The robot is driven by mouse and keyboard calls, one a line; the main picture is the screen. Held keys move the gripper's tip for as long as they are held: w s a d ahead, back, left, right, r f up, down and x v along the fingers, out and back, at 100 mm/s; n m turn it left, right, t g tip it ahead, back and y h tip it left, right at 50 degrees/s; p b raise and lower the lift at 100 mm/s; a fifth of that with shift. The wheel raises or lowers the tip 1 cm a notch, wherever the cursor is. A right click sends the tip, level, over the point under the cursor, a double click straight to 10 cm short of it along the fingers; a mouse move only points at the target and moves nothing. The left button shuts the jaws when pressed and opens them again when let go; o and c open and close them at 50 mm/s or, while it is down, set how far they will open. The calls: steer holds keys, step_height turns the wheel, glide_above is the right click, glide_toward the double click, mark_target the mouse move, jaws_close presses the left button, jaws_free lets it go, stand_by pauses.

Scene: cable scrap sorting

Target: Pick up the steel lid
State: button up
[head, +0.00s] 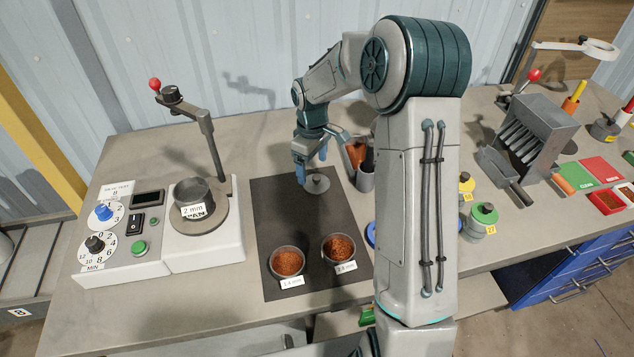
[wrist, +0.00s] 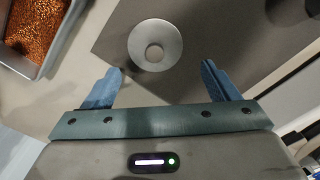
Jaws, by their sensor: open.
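The steel lid (head: 317,187) is a small grey disc with a centre knob. It lies flat on the dark mat (head: 270,208), towards its back edge. In the wrist view the lid (wrist: 170,32) is a pale ring around a knob, just past the fingertips and between their lines. My gripper (head: 303,174) is above the mat beside the lid, pointing down. In the wrist view my gripper (wrist: 163,69) has its two blue fingers wide apart with nothing between them. I cannot tell the exact height of the fingertips above the lid.
Two bowls of copper granules, left (head: 288,262) and right (head: 338,248), stand at the mat's front. A sieve machine with a pan (head: 193,197) stands to the left. A metal tray (wrist: 62,45) holds granules.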

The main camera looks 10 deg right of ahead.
mark_target(315, 176)
steer(key=shift+w+d+f+p, duration=0.1)
steer(key=shift+f+p, duration=0.1)
steer(key=shift+f, duration=0.75)
steer(key=shift+s+d+f+p, duration=0.1)
steer(key=shift+f+p, duration=0.15)
steer(key=shift+f, duration=0.65)
steer(key=shift+w+d+f+p, duration=0.1)
steer(key=shift+f+p, duration=0.1)
steer(key=shift+f, duration=0.75)
steer(key=c, duration=0.8)
